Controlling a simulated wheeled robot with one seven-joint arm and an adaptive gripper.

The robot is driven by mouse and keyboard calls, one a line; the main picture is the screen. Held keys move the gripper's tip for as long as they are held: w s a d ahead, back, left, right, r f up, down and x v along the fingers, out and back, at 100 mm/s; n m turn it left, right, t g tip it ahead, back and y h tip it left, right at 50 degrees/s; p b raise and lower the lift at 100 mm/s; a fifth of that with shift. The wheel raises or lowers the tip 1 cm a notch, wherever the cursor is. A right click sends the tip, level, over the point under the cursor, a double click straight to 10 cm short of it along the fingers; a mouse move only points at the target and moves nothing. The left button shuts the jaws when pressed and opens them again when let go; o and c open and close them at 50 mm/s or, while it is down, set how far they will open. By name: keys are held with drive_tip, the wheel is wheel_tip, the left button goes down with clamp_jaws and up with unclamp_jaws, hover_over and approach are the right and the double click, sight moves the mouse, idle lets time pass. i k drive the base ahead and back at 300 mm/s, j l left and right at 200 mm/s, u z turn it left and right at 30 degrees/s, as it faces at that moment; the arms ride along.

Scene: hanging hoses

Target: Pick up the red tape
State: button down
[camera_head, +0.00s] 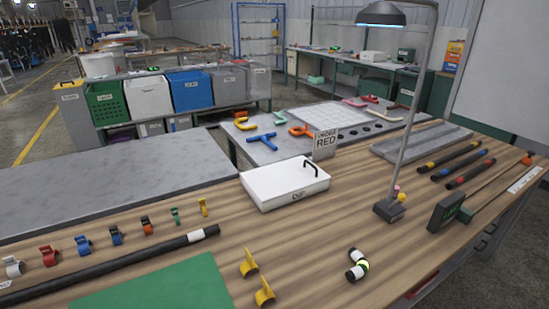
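My gripper is not in view. No roll plainly marked as red tape shows. A small red ring-like piece (49,255) stands on the wooden table (330,225) at the left, in a row of similar coloured pieces. A smaller orange-red piece (147,225) stands farther right in that row. A sign reading "ORDER RED" (325,143) stands behind a white lidded box (284,184). I cannot tell which red piece is the tape.
A black hose (120,265) lies in front of the row, beside a green mat (165,288). Two yellow clips (256,277) and a short black-and-white piece (357,264) lie nearby. A desk lamp (390,210) rises at the right, near several banded black hoses (450,157).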

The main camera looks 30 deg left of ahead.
sight(49, 254)
drive_tip(key=u, duration=2.5)
drive_tip(key=i+j+z, duration=0.15)
drive_tip(key=j, duration=0.2)
drive_tip(key=i+j+z, duration=0.1)
drive_tip(key=i+j, duration=0.15)
drive_tip(key=i+j+z, duration=0.15)
drive_tip(key=j, duration=0.3)
